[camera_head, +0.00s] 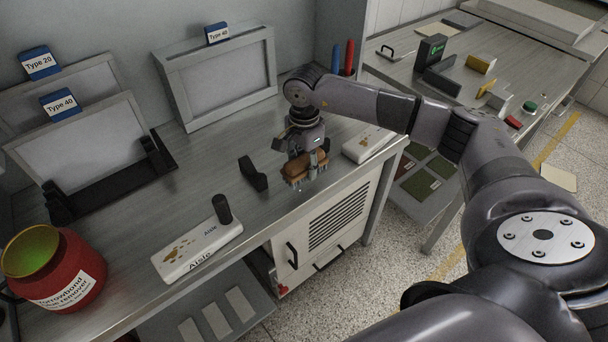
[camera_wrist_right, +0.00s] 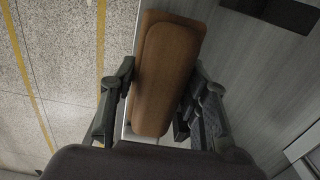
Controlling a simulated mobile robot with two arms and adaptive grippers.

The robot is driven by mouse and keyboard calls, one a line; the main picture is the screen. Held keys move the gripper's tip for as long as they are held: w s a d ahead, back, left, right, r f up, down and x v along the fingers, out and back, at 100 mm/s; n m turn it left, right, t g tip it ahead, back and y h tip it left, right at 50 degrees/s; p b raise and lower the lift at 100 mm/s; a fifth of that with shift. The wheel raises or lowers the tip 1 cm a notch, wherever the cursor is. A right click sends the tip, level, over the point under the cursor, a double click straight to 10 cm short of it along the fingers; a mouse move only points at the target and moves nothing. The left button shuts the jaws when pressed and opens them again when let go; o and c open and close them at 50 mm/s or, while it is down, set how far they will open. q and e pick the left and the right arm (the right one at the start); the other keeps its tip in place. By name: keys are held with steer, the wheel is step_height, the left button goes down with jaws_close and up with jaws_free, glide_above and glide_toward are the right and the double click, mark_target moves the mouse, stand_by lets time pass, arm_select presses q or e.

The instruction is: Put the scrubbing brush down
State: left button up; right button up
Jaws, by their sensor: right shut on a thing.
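The scrubbing brush (camera_head: 296,170) has a brown wooden back and shows its bristles low over the metal worktop (camera_head: 215,183), near the front edge. My right gripper (camera_head: 308,158) is above it with its fingers on both sides, shut on it. In the right wrist view the brown back of the brush (camera_wrist_right: 168,75) lies between the two fingers of my right gripper (camera_wrist_right: 165,103). I cannot tell whether the bristles touch the worktop. My left gripper is not in view.
A black holder (camera_head: 254,174) stands just left of the brush. A white box (camera_head: 368,143) is to its right. Framed screens (camera_head: 222,75) line the back. Some worktop around the brush is clear.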

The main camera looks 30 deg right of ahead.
mark_target(304, 188)
steer(key=shift+f, duration=0.75)
step_height(304, 188, down, 4)
steer(key=shift+r+p, duration=0.25)
steer(key=shift+p, duration=0.25)
steer(key=shift+f, duration=0.4)
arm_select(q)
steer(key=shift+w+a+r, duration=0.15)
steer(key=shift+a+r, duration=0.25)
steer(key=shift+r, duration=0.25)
arm_select(e)
steer(key=shift+f, duration=0.1)
steer(key=o, duration=1)
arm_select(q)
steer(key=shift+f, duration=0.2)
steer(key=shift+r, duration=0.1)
